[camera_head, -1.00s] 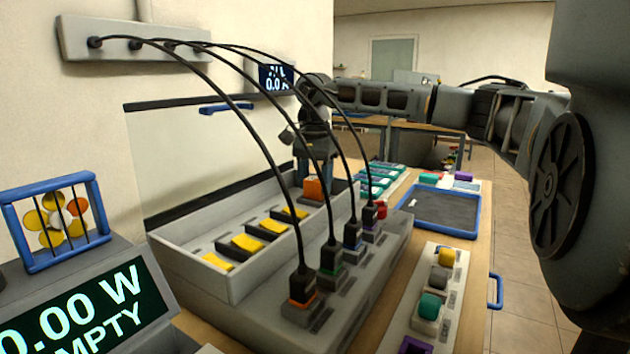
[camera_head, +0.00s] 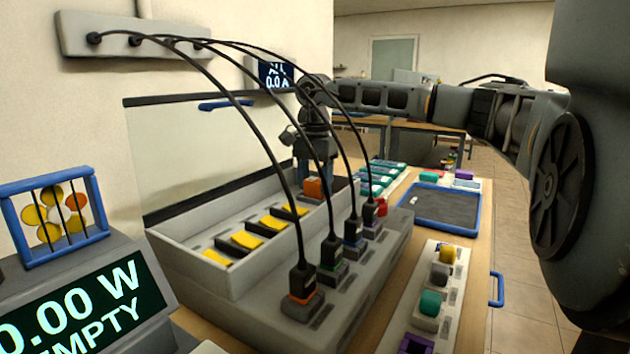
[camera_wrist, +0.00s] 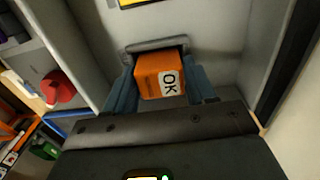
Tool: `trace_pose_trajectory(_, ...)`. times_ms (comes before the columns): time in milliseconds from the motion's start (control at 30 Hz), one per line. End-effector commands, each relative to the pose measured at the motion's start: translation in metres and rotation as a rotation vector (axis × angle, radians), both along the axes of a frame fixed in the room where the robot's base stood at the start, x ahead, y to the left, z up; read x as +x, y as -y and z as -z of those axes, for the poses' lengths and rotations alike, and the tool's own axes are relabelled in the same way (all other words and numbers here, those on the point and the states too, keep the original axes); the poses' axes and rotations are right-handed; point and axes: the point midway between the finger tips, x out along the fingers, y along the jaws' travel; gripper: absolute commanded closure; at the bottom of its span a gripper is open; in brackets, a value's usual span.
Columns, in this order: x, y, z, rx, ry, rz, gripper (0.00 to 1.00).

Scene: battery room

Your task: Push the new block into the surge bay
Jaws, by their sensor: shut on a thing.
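The new block is orange with a white "OK" label (camera_wrist: 158,76). In the head view the orange block (camera_head: 313,188) is at the far end of the grey bay box (camera_head: 222,283). My gripper (camera_wrist: 162,82) is shut on the block, with one blue-grey finger on each side of it. A grey slot frame shows just beyond the block in the wrist view. I cannot tell how deep the block sits in it. In the head view my gripper (camera_head: 313,172) points down inside the box, partly behind the black cables.
Black cables arch from the wall strip (camera_head: 130,38) to plugs along the box's front ledge. Several yellow-marked bays (camera_head: 246,239) lie nearer in the box. A blue-rimmed tray (camera_head: 402,210) and a strip of coloured knobs (camera_head: 409,331) stand to the right. A display reads 0.00 W EMPTY (camera_head: 85,306).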

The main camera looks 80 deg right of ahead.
Motion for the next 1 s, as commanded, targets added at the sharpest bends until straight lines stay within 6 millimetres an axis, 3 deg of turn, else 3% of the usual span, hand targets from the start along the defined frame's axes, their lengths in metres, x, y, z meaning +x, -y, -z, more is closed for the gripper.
trace_pose_trajectory(233, 0.000, 0.000, 0.005, 0.000, 0.000, 0.000, 0.83)
trace_pose_trajectory(267, 0.000, 0.000, 0.005, 0.000, 0.001, 0.000, 0.44)
trace_pose_trajectory(367, 0.000, 0.000, 0.004, 0.000, 0.000, 0.000, 0.34)
trace_pose_trajectory(667, 0.000, 0.000, 0.003, 0.000, 0.000, 0.000, 0.34)
trace_pose_trajectory(1000, 0.000, 0.000, -0.020, -0.002, -0.001, 0.000, 0.34)
